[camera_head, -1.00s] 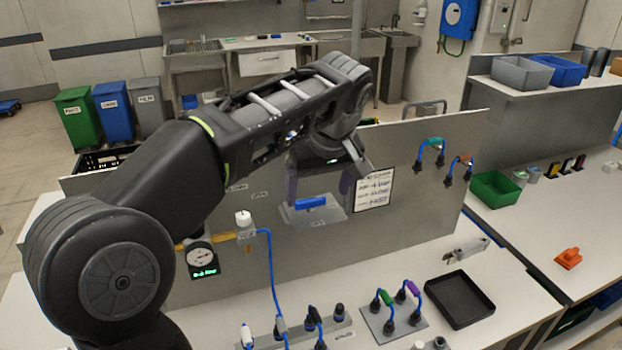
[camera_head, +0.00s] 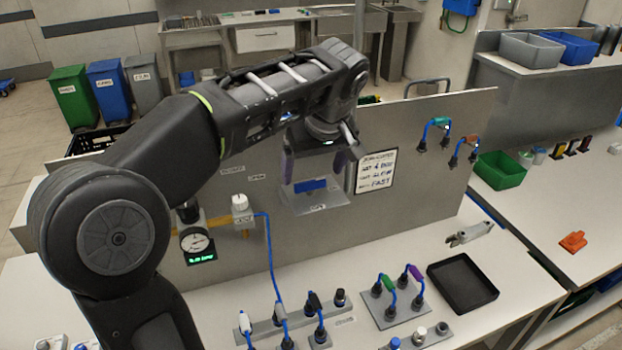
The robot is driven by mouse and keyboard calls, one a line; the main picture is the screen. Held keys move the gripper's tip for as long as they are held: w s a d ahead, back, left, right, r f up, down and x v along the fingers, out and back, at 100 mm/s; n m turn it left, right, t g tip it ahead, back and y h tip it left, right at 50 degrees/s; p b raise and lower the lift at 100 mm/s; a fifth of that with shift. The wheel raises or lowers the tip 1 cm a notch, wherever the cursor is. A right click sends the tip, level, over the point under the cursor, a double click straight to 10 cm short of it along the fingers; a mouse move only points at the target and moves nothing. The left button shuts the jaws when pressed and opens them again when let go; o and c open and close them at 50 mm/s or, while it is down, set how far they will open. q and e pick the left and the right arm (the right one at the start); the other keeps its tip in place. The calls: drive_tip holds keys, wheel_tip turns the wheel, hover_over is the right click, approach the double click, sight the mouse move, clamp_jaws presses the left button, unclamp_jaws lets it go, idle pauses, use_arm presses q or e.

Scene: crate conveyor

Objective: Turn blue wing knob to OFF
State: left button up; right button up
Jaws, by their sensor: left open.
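The blue wing knob (camera_head: 310,186) is on a grey plate on the upright panel, and its wing lies roughly level. A small label (camera_head: 318,207) is below it, too small to read surely. My left gripper (camera_head: 314,172) reaches down in front of the panel. Its jaws are open, one finger to the left of the knob and one to the right. I cannot tell whether either finger touches the knob. My right gripper is not in view.
A written sign (camera_head: 376,172) hangs just right of the knob. A gauge (camera_head: 197,242) and a white knob (camera_head: 240,203) with a blue hose are to the left. Cable sockets (camera_head: 393,300) and a black tray (camera_head: 463,283) sit on the bench below.

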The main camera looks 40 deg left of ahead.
sight(310, 181)
use_arm(q)
drive_tip(key=shift+x, duration=1.85)
drive_tip(key=c, duration=1.4)
